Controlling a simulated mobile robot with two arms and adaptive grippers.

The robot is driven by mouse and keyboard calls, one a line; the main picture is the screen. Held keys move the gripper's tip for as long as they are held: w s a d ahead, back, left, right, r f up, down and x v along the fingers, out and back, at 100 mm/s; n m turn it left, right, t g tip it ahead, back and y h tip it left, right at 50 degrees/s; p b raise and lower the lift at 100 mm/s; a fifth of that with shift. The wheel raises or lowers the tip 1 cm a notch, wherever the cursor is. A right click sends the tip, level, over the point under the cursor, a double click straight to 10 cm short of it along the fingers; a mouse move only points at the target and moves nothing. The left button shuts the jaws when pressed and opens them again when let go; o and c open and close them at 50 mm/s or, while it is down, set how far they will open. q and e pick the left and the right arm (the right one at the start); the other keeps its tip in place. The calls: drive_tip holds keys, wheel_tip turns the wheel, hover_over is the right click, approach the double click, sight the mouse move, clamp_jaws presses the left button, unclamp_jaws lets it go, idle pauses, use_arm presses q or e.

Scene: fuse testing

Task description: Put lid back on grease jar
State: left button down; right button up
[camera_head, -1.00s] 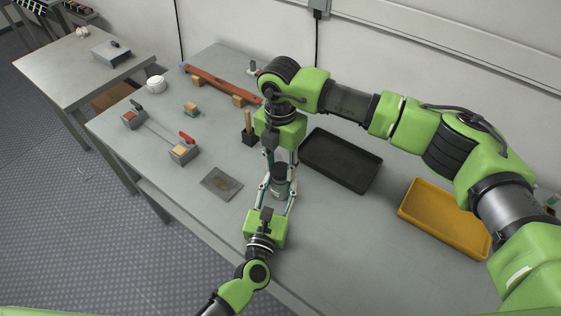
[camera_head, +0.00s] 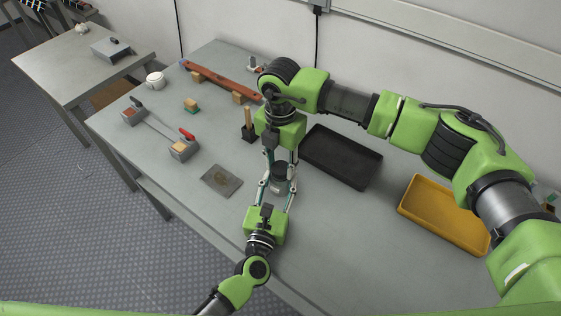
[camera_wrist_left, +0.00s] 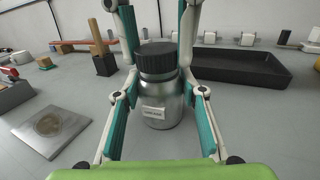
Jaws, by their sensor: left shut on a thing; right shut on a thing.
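The grease jar (camera_wrist_left: 160,105) is a silver, round container with a small white label, standing upright on the table. Its black ribbed lid (camera_wrist_left: 156,60) is level and directly over the jar's mouth, seemingly touching it; whether it is fully seated I cannot tell. The lid also shows in the head view (camera_head: 279,171). My left gripper (camera_head: 277,188) comes from the near side and is shut on the jar's body, with a finger on each side. My right gripper (camera_head: 281,165) reaches from the far side and is shut on the lid.
A black tray (camera_head: 341,158) lies just right of the jar, with a yellow tray (camera_head: 445,215) farther right. A flat grey plate (camera_head: 221,181) lies to the left. A wooden-handled tool in a dark block (camera_head: 248,132) stands close behind left. The table's front edge is near.

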drive_tip(key=m, duration=0.4)
drive_tip(key=shift+f+m, duration=0.1)
drive_tip(key=shift+m, duration=0.3)
drive_tip(key=m, duration=0.9)
drive_tip(key=shift+a, duration=0.15)
drive_tip(key=m, duration=0.2)
drive_tip(key=shift+m, duration=0.3)
drive_tip(key=o, duration=0.9)
drive_tip(key=shift+c, duration=0.2)
